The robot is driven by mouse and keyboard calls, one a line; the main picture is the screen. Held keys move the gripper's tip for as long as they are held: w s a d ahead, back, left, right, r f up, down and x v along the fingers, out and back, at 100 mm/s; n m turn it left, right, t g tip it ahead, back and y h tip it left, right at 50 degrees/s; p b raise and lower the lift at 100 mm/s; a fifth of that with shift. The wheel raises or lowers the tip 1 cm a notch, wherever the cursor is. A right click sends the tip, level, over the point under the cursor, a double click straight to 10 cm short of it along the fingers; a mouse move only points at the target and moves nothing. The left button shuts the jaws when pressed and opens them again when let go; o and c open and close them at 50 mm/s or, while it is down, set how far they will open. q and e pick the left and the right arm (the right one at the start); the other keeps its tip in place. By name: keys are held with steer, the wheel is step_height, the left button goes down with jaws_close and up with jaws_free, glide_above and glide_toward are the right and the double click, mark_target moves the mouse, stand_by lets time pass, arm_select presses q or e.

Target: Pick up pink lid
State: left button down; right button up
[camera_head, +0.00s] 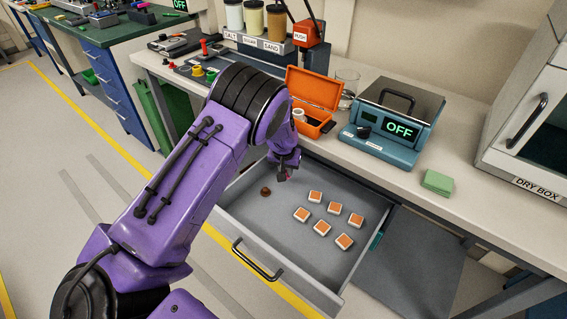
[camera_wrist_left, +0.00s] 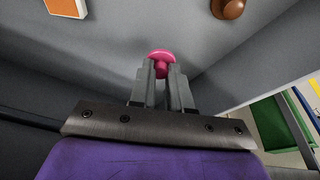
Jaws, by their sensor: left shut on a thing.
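In the left wrist view the pink lid (camera_wrist_left: 161,56) is pinched by its knob between the fingertips of my left gripper (camera_wrist_left: 161,72). In the head view my left gripper (camera_head: 284,172) is over the back left part of the open drawer (camera_head: 245,215), and only a small bit of pink shows at its tip. Whether the lid touches the drawer floor is hard to tell. My right gripper is not in view.
The drawer holds several white blocks with orange tops (camera_head: 322,228) and a brown knob (camera_head: 265,191). On the bench above stand an open orange case (camera_head: 312,91), a teal device reading OFF (camera_head: 395,120) and a green block (camera_head: 438,182).

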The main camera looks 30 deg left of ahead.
arm_select(q)
steer(key=s+d+p, duration=0.2)
steer(key=d, duration=0.2)
steer(key=s+d+p, duration=0.2)
steer(key=d+p, duration=0.1)
steer(key=d, duration=0.2)
steer(key=s+d+p, duration=0.2)
steer(key=s+d, duration=0.1)
steer(key=d, duration=0.2)
steer(key=shift+s+d+r, duration=0.1)
steer(key=shift+r, duration=0.1)
steer(key=shift+s+d+f, duration=0.1)
steer(key=shift+d, duration=0.15)
